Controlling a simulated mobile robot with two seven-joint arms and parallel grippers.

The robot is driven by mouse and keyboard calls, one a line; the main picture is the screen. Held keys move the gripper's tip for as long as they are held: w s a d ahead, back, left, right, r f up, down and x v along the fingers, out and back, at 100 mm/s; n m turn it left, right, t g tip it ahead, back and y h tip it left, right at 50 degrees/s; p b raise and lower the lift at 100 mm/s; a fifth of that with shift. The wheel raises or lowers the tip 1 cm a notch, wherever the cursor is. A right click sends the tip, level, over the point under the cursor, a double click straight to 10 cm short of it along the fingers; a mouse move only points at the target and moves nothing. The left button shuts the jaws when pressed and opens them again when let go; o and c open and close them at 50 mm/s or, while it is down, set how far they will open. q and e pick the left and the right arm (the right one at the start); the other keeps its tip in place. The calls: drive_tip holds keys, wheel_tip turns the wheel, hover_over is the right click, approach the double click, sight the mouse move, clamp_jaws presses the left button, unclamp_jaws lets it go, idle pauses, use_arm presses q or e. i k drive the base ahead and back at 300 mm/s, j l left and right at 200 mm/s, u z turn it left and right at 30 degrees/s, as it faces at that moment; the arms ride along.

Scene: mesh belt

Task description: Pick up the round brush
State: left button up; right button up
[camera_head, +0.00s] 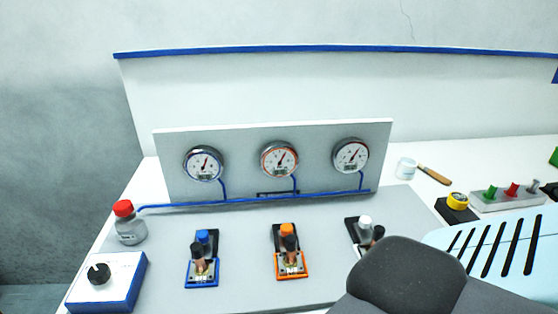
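A wooden-handled tool (433,174) lies on the white table top at the right, behind the slotted light-blue panel. It looks like a brush, but its head is too small to make out, so I cannot tell whether it is the round one. Neither of my grippers shows in the head view. A dark grey rounded shape, probably part of my own arm, fills the bottom right and hides part of the bench.
A gauge panel (245,178) stands at the middle.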

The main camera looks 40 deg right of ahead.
sight(438, 176)
drive_tip(key=z, duration=2.45)
drive_tip(key=l+u, duration=0.35)
drive_tip(key=k+l+u, duration=0.1)
drive_tip(key=l+u, duration=0.25)
drive_tip(key=l, duration=0.15)
